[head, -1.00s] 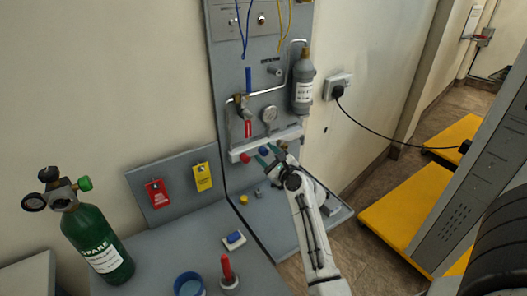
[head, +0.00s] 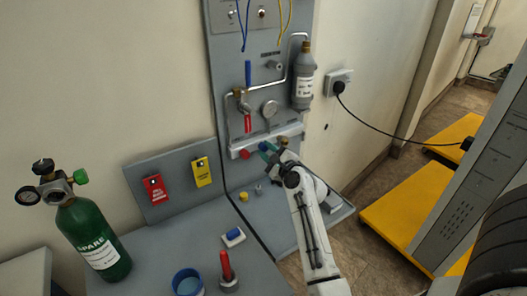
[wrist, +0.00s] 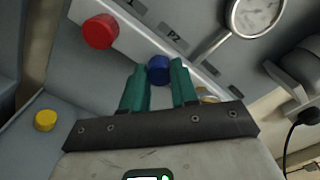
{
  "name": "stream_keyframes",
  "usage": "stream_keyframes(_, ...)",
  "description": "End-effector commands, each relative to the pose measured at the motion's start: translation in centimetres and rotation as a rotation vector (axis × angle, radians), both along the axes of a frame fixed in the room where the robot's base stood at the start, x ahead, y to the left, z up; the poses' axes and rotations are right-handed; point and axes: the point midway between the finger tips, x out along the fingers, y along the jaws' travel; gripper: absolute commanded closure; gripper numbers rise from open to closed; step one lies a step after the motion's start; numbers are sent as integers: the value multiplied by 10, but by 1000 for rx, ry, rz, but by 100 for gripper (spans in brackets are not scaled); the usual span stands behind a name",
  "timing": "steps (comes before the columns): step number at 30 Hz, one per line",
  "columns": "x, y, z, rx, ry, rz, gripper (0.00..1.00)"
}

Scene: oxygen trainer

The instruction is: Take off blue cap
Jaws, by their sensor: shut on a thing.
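The blue cap (wrist: 159,70) sits between the two green fingertips of my gripper (wrist: 158,78) in the wrist view, at the pale manifold strip. My gripper (head: 269,151) is shut on it; in the head view the fingers and wrist hide most of the cap. I cannot tell whether the cap is still seated on its port. A red cap (wrist: 100,31) is on the same strip to the left, and it also shows in the head view (head: 245,154).
A round gauge (head: 269,109) and a red lever (head: 248,123) are on the panel above. A yellow cap (head: 243,197) lies on the grey base below. A grey bottle (head: 304,80) hangs at upper right. A green SPARE cylinder (head: 97,240) stands at left.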

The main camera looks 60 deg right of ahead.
Motion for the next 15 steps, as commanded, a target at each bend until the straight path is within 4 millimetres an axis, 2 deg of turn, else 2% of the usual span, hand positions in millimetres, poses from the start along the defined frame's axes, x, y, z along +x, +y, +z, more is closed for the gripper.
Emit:
stream_keyframes(9,0,1,-1,-22,16,2,98)
stream_keyframes(15,0,1,-4,-201,125,2,98)
